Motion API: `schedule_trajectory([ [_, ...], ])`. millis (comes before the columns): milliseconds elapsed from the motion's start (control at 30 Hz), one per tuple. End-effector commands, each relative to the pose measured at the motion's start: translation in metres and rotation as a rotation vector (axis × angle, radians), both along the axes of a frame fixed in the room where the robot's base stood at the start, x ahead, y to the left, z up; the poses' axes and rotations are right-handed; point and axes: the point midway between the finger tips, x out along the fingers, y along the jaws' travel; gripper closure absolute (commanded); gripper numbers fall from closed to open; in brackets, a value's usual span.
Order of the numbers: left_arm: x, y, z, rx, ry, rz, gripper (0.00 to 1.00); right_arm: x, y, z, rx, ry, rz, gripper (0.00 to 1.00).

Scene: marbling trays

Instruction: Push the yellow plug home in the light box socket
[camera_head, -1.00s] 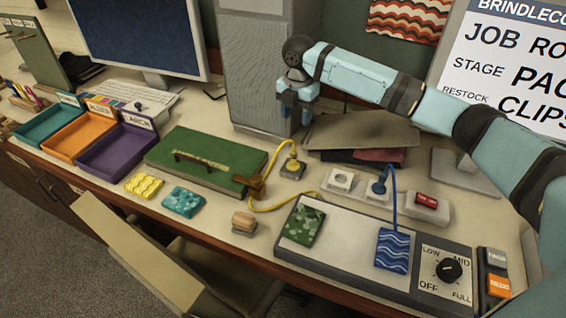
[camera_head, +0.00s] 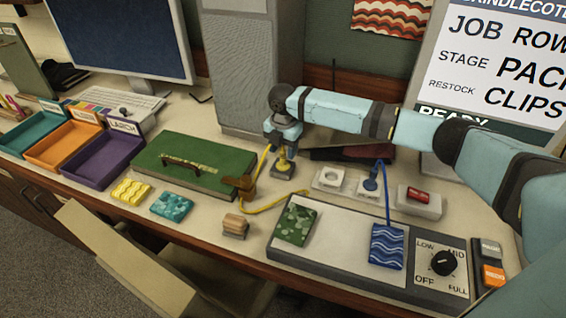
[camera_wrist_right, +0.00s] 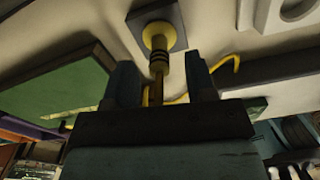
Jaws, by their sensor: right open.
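In the right wrist view the plug (camera_wrist_right: 157,38) shows a round yellow flange and a dark-banded stem on the grey block (camera_wrist_right: 176,15). My right gripper (camera_head: 284,147) is above the plug, pointing down. In the wrist view its fingers (camera_wrist_right: 159,72) are apart on either side of the stem, with visible gaps, so it is open and holds nothing. My left gripper is not in view.
A yellow cable (camera_head: 262,210) loops past a brown clip beside the green case (camera_head: 190,160). A grey computer tower (camera_head: 240,80) stands close behind.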

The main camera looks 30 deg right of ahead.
Motion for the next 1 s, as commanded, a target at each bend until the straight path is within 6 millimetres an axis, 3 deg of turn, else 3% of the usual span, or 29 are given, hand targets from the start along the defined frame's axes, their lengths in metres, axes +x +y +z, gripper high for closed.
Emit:
schedule_trajectory([
  [167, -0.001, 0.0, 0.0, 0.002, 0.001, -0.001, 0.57, -0.001, 0.001, -0.022, -0.001, 0.001, 0.0, 0.49],
  [433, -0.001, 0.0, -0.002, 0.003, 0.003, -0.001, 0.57, -0.001, 0.001, -0.025, 0.0, 0.0, 0.0, 0.49],
  [667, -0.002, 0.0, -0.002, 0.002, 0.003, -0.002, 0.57, -0.001, 0.001, -0.025, 0.0, 0.0, 0.0, 1.0],
  [1000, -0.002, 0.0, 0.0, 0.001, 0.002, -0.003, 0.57, 0.0, 0.0, -0.021, 0.0, -0.001, 0.0, 1.0],
])
